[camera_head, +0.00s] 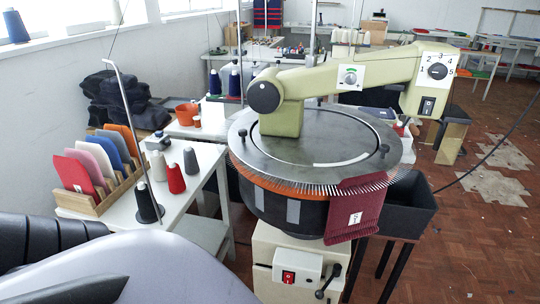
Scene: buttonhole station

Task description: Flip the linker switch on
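The linker is a cream-green machine (340,84) with a round, needle-rimmed dial (270,150) on a cream pedestal. Neither gripper is in view. Grey and black parts, probably mine, fill the bottom left corner.
A maroon knit piece (355,208) hangs from the dial's front needles. A white table (128,209) on the left holds yarn cones and a wooden rack (100,196) of coloured swatches. A black bin (408,205) stands right of the pedestal. Floor at the right foreground is clear.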

